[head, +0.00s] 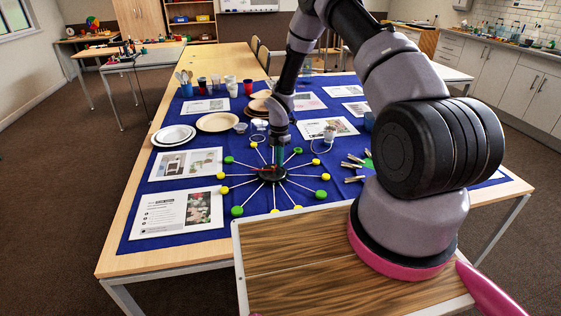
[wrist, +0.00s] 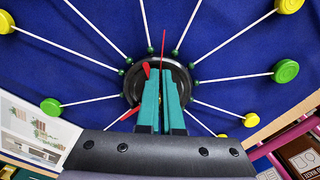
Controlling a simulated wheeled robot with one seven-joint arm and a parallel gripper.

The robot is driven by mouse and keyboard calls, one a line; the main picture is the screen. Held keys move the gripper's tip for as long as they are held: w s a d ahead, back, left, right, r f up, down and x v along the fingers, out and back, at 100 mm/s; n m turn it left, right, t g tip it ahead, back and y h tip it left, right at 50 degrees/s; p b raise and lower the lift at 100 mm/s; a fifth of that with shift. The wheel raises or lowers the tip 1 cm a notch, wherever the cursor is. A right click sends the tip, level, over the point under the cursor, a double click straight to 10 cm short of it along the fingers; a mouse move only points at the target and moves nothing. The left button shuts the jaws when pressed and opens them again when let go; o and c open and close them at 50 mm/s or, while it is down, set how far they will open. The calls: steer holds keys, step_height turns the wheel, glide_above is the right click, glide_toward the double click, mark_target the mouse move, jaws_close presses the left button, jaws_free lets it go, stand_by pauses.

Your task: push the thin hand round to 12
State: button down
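The clock (head: 272,175) lies on the blue cloth, with a dark round hub and white spokes ending in green and yellow discs. In the wrist view its black hub (wrist: 185,77) is partly hidden by my fingers. A thin red hand (wrist: 163,45) points up from the hub there. A thicker red piece (wrist: 146,70) shows left of my fingers, and a red tip (wrist: 129,114) lies lower left. My gripper (wrist: 161,72) is over the hub, its teal fingers close together with nothing seen held. In the head view my gripper (head: 279,160) points down at the clock.
Printed sheets (head: 178,213) lie left of the clock. White plates (head: 173,134), a tan plate (head: 217,122) and cups stand farther back. A green item with metal pegs (head: 358,163) lies to the right. A wooden board (head: 290,262) is in front.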

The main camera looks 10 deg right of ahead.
steer(key=shift+w+a+n, duration=0.1)
steer(key=shift+w+n, duration=0.1)
steer(key=shift+n, duration=0.45)
steer(key=shift+w+a+n, duration=0.1)
steer(key=shift+w+n, duration=0.05)
steer(key=shift+n, duration=0.5)
steer(key=c, duration=1.1)
jaws_free()
steer(key=shift+o, duration=0.2)
steer(key=shift+r, duration=0.1)
step_height(320, 180, up, 11)
steer(key=shift+f, duration=0.2)
